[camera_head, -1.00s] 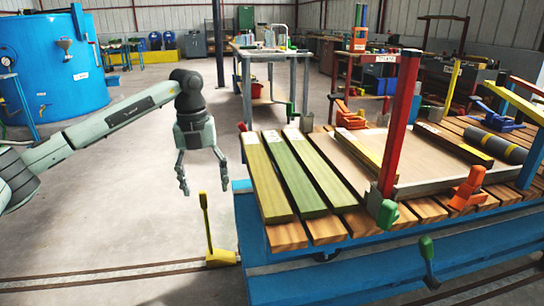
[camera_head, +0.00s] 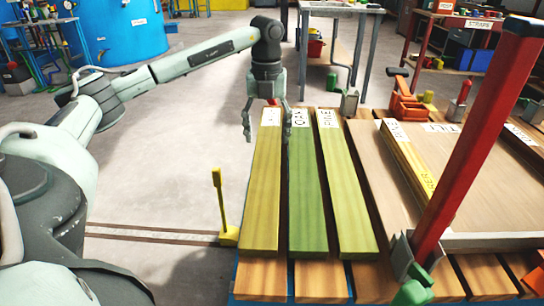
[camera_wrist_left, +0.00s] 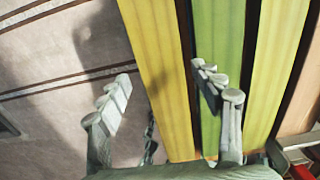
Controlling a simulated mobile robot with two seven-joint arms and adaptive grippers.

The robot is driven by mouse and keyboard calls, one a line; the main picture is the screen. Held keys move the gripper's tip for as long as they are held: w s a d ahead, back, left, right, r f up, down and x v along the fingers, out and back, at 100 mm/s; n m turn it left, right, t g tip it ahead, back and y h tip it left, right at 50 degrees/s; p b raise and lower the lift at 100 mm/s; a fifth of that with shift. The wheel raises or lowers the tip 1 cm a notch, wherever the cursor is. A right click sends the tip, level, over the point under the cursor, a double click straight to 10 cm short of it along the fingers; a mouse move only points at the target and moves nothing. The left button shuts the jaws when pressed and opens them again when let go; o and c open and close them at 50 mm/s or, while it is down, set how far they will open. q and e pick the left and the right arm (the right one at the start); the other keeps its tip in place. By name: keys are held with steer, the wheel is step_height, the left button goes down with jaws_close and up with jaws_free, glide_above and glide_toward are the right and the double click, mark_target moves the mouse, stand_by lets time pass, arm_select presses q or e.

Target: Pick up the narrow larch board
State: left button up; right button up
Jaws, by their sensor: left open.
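Three long boards lie side by side on a slatted pallet. The leftmost is a yellow board (camera_head: 263,190), with a white label I cannot read. Right of it lie a green board (camera_head: 309,190) and a yellow-green board (camera_head: 346,190). Farther right, a narrow yellow board (camera_head: 410,165) with labels lies beside a broad panel. I cannot tell which label says larch. My left gripper (camera_head: 267,130) is open and empty over the far end of the leftmost board. In the left wrist view, this board (camera_wrist_left: 158,45) passes between the spread fingers (camera_wrist_left: 162,82). Contact cannot be told.
A red post (camera_head: 483,130) rises right of the boards. An orange clamp (camera_head: 407,103) sits behind the boards, and a metal-framed table (camera_head: 340,10) stands farther back.

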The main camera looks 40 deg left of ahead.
mark_target(267, 155)
arm_select(q)
step_height(267, 155, down, 6)
steer(key=shift+a+r, duration=0.1)
steer(key=shift+r, duration=0.1)
steer(key=c, duration=1.4)
steer(key=shift+r, duration=0.1)
